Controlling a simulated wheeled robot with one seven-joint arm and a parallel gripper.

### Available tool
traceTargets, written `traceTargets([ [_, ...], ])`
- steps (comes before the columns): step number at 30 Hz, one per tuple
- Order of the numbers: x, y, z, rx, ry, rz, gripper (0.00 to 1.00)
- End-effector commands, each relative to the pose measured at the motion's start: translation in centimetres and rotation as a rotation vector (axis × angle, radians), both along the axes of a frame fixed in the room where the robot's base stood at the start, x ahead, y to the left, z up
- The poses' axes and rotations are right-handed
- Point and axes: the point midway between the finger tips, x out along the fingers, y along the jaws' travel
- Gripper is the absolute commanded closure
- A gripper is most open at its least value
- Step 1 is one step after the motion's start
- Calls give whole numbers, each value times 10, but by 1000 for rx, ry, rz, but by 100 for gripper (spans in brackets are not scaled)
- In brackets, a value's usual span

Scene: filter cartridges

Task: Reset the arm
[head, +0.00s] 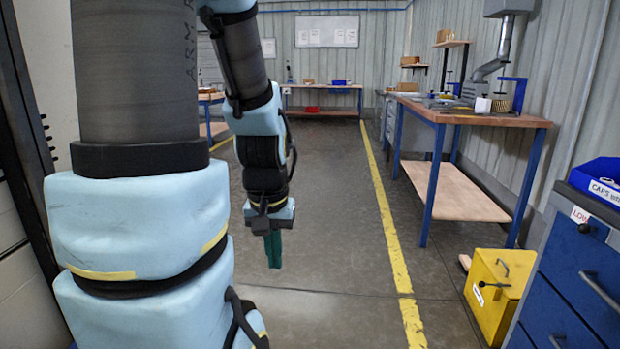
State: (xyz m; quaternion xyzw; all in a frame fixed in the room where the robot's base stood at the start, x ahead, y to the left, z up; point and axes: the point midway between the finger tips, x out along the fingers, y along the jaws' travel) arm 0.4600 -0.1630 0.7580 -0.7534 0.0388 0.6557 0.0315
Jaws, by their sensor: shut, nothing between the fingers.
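My gripper (273,249) hangs from my arm at the left of the head view, pointing down over the bare floor. Its green fingers are together with nothing between them. My arm is bent, with its thick column and padded light-blue links filling the left side of the picture. The gripper touches nothing.
A wood-topped workbench (470,116) with a lower shelf stands at the right. A yellow box (492,290) sits on the floor beside blue drawers (570,285) holding a blue bin (600,180). A far bench (320,88) stands at the back. The floor (335,200) between is clear.

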Motion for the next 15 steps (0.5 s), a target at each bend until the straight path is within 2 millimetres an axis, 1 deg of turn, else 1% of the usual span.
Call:
traceTargets([
  [1, 0, 0, 34, 0, 0, 0, 100],
  [3, 0, 0, 56, 0, 0, 0, 100],
  [9, 0, 0, 118, 0, 0, 0, 100],
  [12, 0, 0, 145, 0, 0, 0, 100],
  [15, 0, 0, 165, 0, 0, 0, 100],
])
